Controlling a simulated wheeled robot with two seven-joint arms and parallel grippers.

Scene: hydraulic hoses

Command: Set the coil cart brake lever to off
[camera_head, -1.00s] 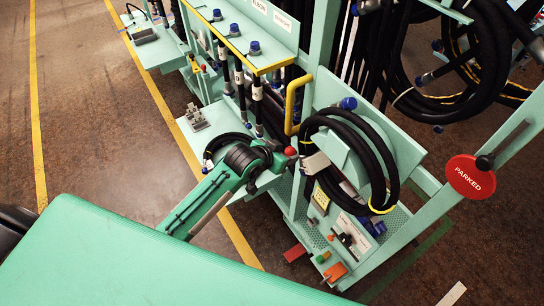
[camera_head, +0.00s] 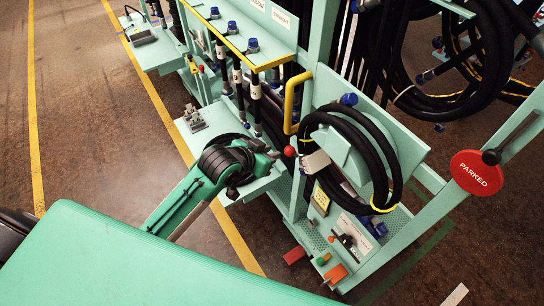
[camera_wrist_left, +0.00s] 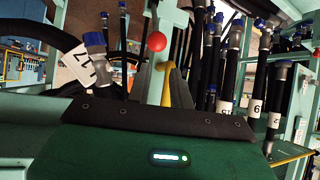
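A lever with a red ball knob (camera_head: 290,151) stands on the near side of the hose cart, below the yellow grab handle (camera_head: 291,105). The red knob (camera_wrist_left: 156,41) also shows in the left wrist view, just past my fingers. I cannot tell from the frames which position the lever is in. A red disc reading PARKED (camera_head: 476,175), with a black knob (camera_head: 491,157) beside it, is on the sloping bar at right. My left gripper (camera_wrist_left: 166,82) looks open, its grey fingers apart, with yellow showing in the gap. My right gripper is out of view.
Coiled black hoses (camera_head: 388,150) hang right of the red knob. Tagged upright hoses (camera_head: 255,100) stand behind my left wrist, above a green shelf (camera_head: 192,140). The floor left of the cart is open.

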